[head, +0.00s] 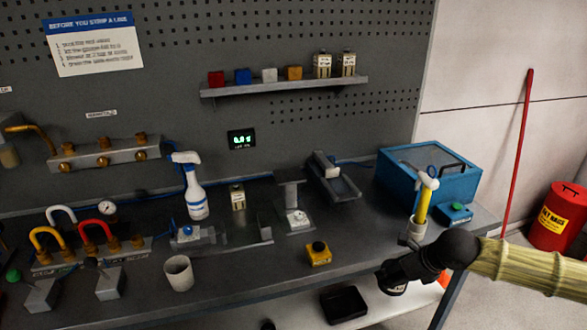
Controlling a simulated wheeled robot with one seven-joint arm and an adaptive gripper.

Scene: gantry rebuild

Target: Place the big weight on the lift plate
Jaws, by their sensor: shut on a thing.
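My gripper (383,279) is at the lower right, over the front edge of the bench, with my arm coming in from the right. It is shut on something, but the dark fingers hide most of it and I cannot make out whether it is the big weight. A flat-topped grey stand (291,188) with a round dial at its foot stands mid-bench, left of and behind my gripper. I cannot tell for sure whether its flat top is the lift plate. No clearly marked big weight shows on the bench.
A spray bottle (192,188), a pale cup (179,273) and a shelf of blocks (284,87) are further left.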

